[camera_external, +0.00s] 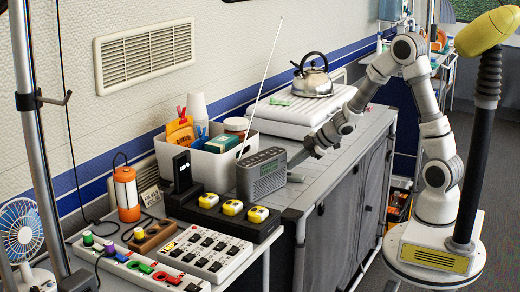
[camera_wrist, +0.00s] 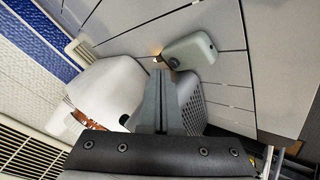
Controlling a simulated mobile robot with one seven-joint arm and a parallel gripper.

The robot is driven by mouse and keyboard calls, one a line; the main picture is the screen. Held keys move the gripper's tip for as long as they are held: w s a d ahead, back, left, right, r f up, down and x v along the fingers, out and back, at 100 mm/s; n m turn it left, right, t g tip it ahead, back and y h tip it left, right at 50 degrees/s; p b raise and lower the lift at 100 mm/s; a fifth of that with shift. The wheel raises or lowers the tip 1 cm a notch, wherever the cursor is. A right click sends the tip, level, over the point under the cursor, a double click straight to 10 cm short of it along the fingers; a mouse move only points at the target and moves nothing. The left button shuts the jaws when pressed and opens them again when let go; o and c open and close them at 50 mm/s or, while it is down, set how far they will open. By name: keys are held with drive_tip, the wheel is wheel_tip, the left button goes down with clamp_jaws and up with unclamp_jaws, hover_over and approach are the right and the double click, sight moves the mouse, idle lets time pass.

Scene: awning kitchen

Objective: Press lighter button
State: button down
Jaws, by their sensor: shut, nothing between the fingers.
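A grey-green rounded object (camera_wrist: 190,50), which I take to be the lighter, lies on the grey counter in the wrist view. A small orange glow shows near its narrow end. In the external view a small grey shape (camera_external: 295,178) right of the radio seems to be the same object. My gripper (camera_wrist: 164,75) is shut and empty, its tips just below the narrow end in the picture; I cannot tell whether they touch it. In the external view my gripper (camera_external: 311,149) is above the counter beside the radio. I cannot make out the button.
A grey radio (camera_external: 262,174) with a raised antenna stands close to my gripper, with a white bin (camera_external: 220,160) behind it. A kettle (camera_external: 312,77) sits on a white stove (camera_external: 300,112) farther back. The counter (camera_external: 335,172) is clear to the right.

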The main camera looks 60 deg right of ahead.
drive_tip(key=shift+r, duration=0.15)
wheel_tip(320, 180, up, 6)
drive_tip(key=p, duration=0.6)
idle(0.5)
drive_tip(key=s+d+r+m+h+p, duration=0.1)
drive_tip(key=s+r+m+h+p, duration=0.2)
drive_tip(key=r, duration=0.5)
drive_tip(key=s+d+r+m+h, duration=0.1)
drive_tip(key=s+r+m+h, duration=0.15)
drive_tip(key=s+r, duration=0.45)
drive_tip(key=s+a+r+m+g+y+p, duration=0.1)
drive_tip(key=s+a+r+m, duration=0.2)
drive_tip(key=s, duration=0.6)
drive_tip(key=s+a+r+m+g+y+p, duration=0.2)
drive_tip(key=s+a+r+m, duration=0.1)
drive_tip(key=s, duration=0.5)
drive_tip(key=shift+s+a+r, duration=0.4)
drive_tip(key=shift+a+r, duration=0.1)
drive_tip(key=shift+a, duration=0.45)
